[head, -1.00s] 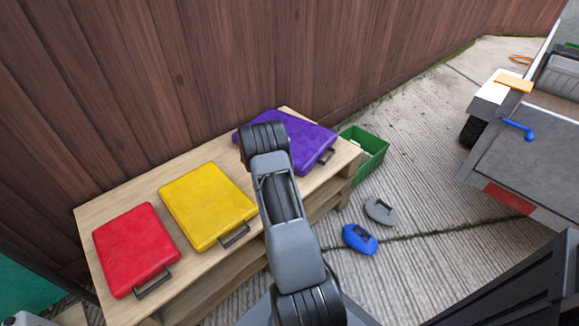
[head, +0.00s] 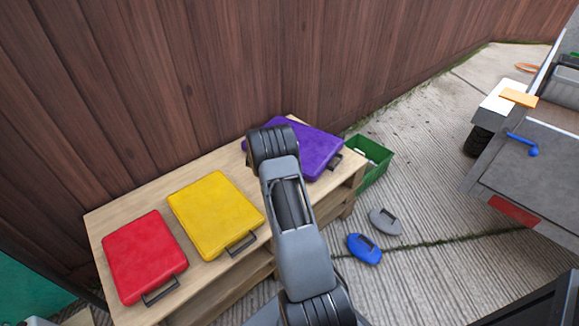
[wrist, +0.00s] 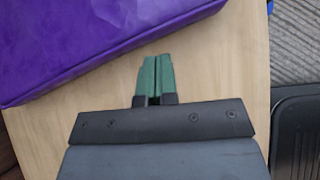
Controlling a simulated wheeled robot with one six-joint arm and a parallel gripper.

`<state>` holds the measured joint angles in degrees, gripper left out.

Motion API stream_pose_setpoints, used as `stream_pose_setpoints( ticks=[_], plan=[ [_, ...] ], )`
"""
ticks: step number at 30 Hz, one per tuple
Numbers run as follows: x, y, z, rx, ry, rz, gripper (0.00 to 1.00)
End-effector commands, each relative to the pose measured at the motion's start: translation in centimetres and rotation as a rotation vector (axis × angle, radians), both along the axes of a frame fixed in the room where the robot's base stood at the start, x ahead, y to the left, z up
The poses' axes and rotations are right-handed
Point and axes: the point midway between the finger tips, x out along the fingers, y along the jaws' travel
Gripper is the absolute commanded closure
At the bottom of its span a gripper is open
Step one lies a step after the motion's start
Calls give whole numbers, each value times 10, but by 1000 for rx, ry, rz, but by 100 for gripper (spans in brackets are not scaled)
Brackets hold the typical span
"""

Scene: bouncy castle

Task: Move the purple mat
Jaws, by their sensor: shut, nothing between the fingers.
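In the wrist view the purple mat (wrist: 80,40) fills the upper left. My gripper (wrist: 154,62) shows there with its green fingertips together and empty, over bare wood. The tips are beside the mat's edge; I cannot tell whether they touch it. The handle is not in the wrist view. The gripper is hidden behind my arm in the head view.
A yellow mat (head: 214,214) and a red mat (head: 143,256) lie on the wooden bench (head: 165,185). A green crate (head: 375,173) stands past its right end. Blue (head: 364,249) and grey (head: 385,221) objects lie on the concrete. A grey trailer (head: 530,170) stands at right; a fence backs the bench.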

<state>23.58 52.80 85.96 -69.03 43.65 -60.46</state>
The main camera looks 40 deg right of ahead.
Motion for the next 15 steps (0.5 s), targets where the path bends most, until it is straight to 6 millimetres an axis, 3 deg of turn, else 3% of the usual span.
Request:
stream_pose_setpoints(
  ticks=[1, 6, 15],
  plan=[
    [0, 7, 12, 0, 1, 2, 100],
    [-1, 23, 29, 0, 0, 0, 100],
    [-2, 36, 39, -1, 0, -4, 100]
  ],
)
